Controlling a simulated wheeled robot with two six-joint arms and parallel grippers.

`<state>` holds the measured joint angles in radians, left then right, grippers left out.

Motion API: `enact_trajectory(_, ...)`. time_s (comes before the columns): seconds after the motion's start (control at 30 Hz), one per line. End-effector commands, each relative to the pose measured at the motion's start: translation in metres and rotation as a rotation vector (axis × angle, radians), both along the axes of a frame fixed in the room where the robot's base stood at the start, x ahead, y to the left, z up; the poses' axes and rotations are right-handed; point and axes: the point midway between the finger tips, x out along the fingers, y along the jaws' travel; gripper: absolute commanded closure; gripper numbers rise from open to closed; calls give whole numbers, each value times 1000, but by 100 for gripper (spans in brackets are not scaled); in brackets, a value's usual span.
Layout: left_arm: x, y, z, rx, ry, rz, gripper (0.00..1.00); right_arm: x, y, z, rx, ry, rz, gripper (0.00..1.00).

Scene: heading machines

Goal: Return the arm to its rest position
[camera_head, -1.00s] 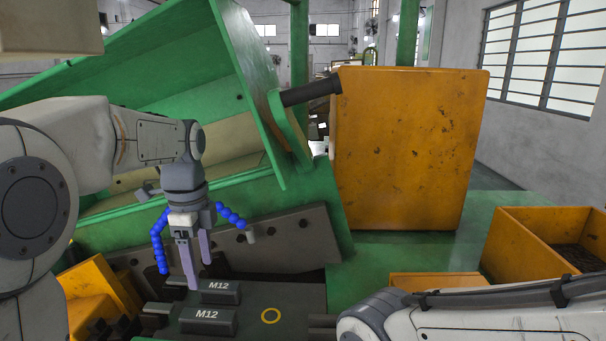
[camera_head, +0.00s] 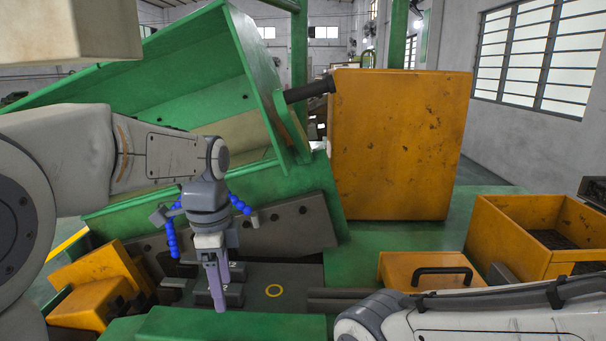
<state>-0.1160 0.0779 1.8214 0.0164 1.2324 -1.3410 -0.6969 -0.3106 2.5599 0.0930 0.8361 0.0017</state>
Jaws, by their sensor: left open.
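My left gripper (camera_head: 217,288) hangs fingers down at the lower middle left, at the end of the left arm (camera_head: 160,155). Its purple-grey fingers overlap each other in this view and nothing shows between them. It hangs in front of the dark blocks (camera_head: 234,294) on the machine's dark bed, and hides most of their lettering. I cannot tell whether it touches them. My right arm (camera_head: 480,315) lies across the lower right; its gripper is out of view.
The green machine guard (camera_head: 190,85) stands tilted behind the left arm. An orange cabinet (camera_head: 395,145) is at centre right. An orange bin (camera_head: 500,240) and a box with a black handle (camera_head: 425,268) stand at the right. Orange blocks (camera_head: 95,300) lie lower left. Blue hoses (camera_head: 171,240) run beside the gripper.

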Motion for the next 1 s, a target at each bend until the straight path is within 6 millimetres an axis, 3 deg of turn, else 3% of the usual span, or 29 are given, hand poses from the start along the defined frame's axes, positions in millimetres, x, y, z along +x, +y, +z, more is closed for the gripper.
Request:
enact_trajectory(0.27,-52,-48,-23,-23,2,202,28,0,0,0,-1,1,0,28)
enact_trajectory(0.5,-136,-88,-60,-54,21,509,28,0,0,0,-1,1,0,28)
enact_trajectory(0.73,-210,-93,-96,-74,50,794,28,0,0,0,-1,1,0,28)
enact_trajectory(0.8,-209,-93,-120,-74,51,817,28,0,0,-23,0,0,0,28)
enact_trajectory(1.0,-208,-93,-143,-73,51,816,28,0,0,-48,-1,1,1,28)
